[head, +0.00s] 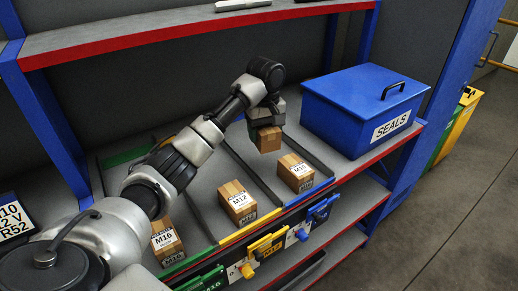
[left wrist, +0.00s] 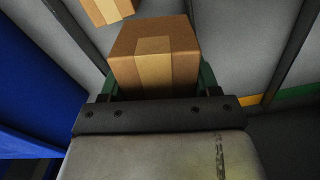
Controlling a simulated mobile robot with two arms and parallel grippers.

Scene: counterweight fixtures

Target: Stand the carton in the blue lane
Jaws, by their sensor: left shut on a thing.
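My left gripper (head: 267,125) points down over the back part of the blue lane and is shut on a plain brown carton (head: 268,142). The held carton also shows in the left wrist view (left wrist: 153,58), between the green finger pads, with a paler tape strip. I cannot tell whether its underside touches the shelf. The blue lane (head: 303,197) has a blue front edge and dark dividers. Another labelled carton (head: 295,173) stands near the front of that lane, apart from the held one. Part of a carton (left wrist: 108,10) shows at the top of the left wrist view. My right gripper is not in view.
A blue SEALS box (head: 362,105) stands right of the blue lane. An M12 carton (head: 238,203) stands in the yellow lane and an M16 carton (head: 166,243) in the green lane. A red-edged shelf (head: 180,40) runs above, at the back.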

